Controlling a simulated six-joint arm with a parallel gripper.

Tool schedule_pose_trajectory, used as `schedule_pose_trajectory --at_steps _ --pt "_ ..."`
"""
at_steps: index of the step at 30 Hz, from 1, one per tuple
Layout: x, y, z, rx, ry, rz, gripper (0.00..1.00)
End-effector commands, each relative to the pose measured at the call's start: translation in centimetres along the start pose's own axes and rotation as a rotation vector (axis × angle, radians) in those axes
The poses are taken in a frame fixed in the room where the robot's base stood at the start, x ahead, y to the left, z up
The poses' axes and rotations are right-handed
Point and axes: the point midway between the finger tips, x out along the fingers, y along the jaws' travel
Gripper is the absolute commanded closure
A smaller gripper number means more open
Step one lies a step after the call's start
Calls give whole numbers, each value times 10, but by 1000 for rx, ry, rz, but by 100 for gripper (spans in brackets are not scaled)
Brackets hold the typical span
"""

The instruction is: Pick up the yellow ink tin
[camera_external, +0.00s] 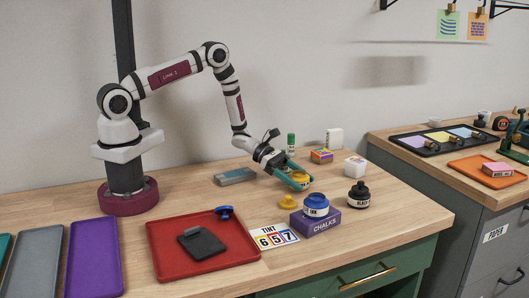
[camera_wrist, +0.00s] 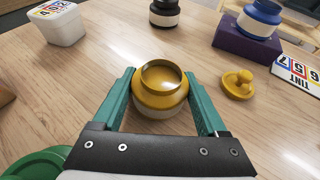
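The yellow ink tin (camera_wrist: 161,91) is a round open pot with a yellow top and a pale lower body. It stands upright on the wooden table, and it also shows in the external view (camera_external: 301,178). My gripper (camera_wrist: 164,78) has its teal fingers on either side of the tin. The fingers look spread, with small gaps to the tin's sides. In the external view my gripper (camera_external: 296,179) is low at the table, partly covering the tin. A yellow lid with a knob (camera_wrist: 238,84) lies on the table to the right of the tin.
A blue ink pot (camera_external: 316,206) stands on a purple chalks box (camera_external: 318,224). A black pot (camera_external: 358,194), a white tub (camera_external: 355,167) and a green bottle (camera_external: 291,144) stand nearby. A red tray (camera_external: 165,267) lies to the left. A tint number card (camera_external: 272,237) lies in front.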

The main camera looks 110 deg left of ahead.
Motion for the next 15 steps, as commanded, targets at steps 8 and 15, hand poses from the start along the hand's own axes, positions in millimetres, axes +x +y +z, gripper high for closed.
schedule_pose_trajectory --at_steps 8,15 --pt "0 0 1 2 -1 -1 90" --pt "0 0 1 3 -2 -1 100"
